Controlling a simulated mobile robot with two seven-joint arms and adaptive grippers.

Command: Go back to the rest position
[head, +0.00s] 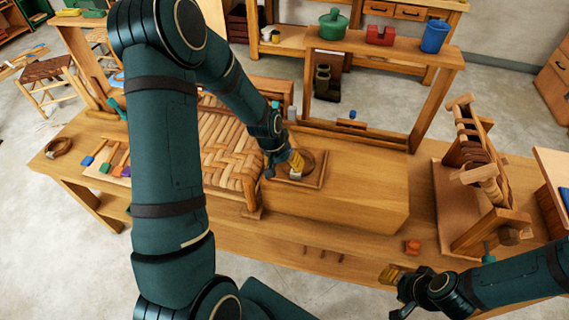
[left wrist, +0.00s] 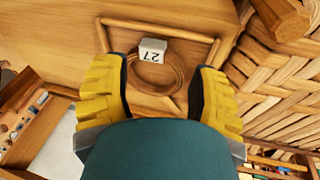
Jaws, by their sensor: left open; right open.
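My left gripper (head: 290,165) is over the wooden block at the middle of the bench, beside the woven bark seat (head: 226,150). Its yellow fingers are spread apart in the left wrist view (left wrist: 158,85). A brown coil (left wrist: 158,74) with a white tag (left wrist: 152,46) marked 27 shows between and beyond them, in a shallow wooden frame (left wrist: 190,35). Nothing is held; whether the fingers touch the coil cannot be told. My right gripper (head: 396,285) is open and empty at the lower right, by the bench's front edge.
The large wooden block (head: 350,190) fills the bench middle. A wooden rack with rollers (head: 480,170) stands at the right. A raised shelf (head: 400,50) holds a green pot, a red piece and a blue cup. Colored-ended tools lie at the left.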

